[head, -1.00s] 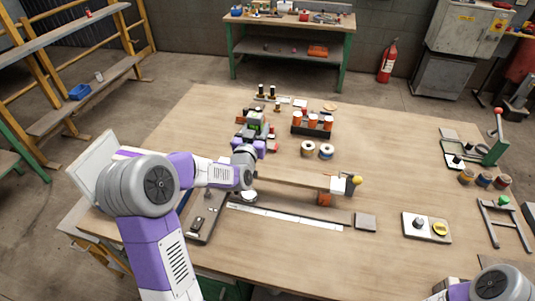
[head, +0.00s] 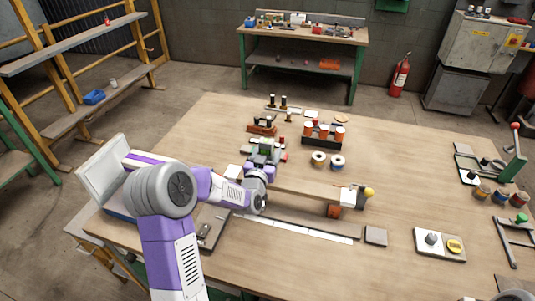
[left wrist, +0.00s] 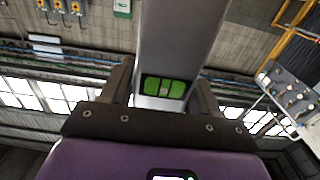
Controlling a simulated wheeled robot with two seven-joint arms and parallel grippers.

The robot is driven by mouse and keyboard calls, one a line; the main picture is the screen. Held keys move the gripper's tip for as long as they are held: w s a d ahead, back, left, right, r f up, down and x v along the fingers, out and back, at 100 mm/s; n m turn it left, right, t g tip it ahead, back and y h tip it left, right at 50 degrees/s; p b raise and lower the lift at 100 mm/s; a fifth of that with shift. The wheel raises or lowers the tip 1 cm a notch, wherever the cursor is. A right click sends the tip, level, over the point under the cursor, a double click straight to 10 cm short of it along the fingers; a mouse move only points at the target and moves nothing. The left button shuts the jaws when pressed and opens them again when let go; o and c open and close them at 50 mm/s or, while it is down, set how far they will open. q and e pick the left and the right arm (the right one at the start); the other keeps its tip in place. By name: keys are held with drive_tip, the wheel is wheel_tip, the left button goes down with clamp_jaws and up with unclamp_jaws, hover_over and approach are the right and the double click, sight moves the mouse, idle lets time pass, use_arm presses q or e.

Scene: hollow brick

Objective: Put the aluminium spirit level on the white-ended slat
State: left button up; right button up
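The aluminium spirit level (left wrist: 182,35) is a long grey bar with a green vial window, filling the upper middle of the left wrist view. My left gripper (left wrist: 163,92) has its dark fingers on both sides of the bar, shut on it near the window. In the head view my left gripper (head: 263,167) is above the far left part of the slat; the level is hard to make out there. The white-ended slat (head: 300,189) runs left to right, raised, with a white end (head: 347,196) over an orange brick (head: 333,211).
A white strip (head: 300,230) and a grey square plate (head: 376,236) lie in front of the slat. Two spools (head: 328,160) and a dark holder with orange-topped pieces (head: 322,134) stand behind it. A plate with a yellow-topped part (head: 440,244) lies to the right.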

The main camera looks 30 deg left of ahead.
use_arm(q)
drive_tip(key=shift+o, duration=1.2)
drive_tip(key=shift+r, duration=0.1)
drive_tip(key=shift+r+p, duration=0.2)
drive_tip(key=shift+p, duration=0.15)
drive_tip(key=v, duration=1.2)
drive_tip(key=shift+f, duration=0.2)
drive_tip(key=shift+s, duration=0.1)
